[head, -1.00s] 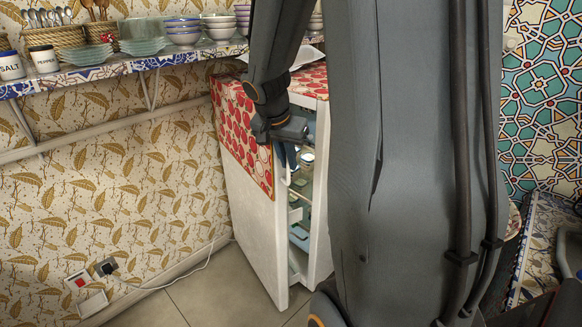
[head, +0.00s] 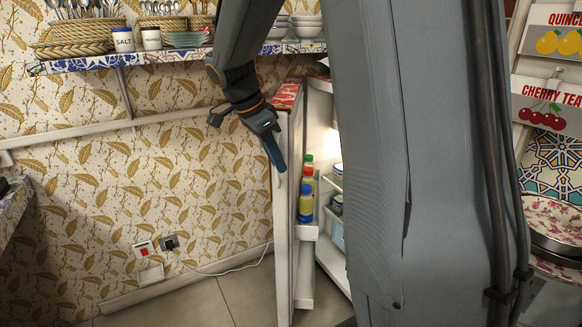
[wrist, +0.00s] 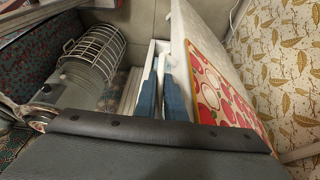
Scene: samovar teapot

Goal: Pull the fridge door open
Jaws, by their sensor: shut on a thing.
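The white fridge door (head: 283,235) stands open in the head view, seen nearly edge-on, with a red patterned cover at its top. My gripper (head: 279,160) is at the door's upper edge, with its blue fingers pointing down. In the wrist view the two blue fingers of my gripper (wrist: 163,92) are close together with a white edge between them, beside the door (wrist: 180,30) with its red cover. I take this to be the door's edge; the exact contact is small and partly hidden. The fridge's lit inside (head: 325,150) shows behind my arm.
Bottles (head: 306,190) stand in the door's rack. A wall shelf (head: 110,60) with jars, baskets and bowls runs above. The patterned wall and a plugged-in cord (head: 235,270) are at left. A caged grey cylinder (wrist: 92,55) shows in the wrist view.

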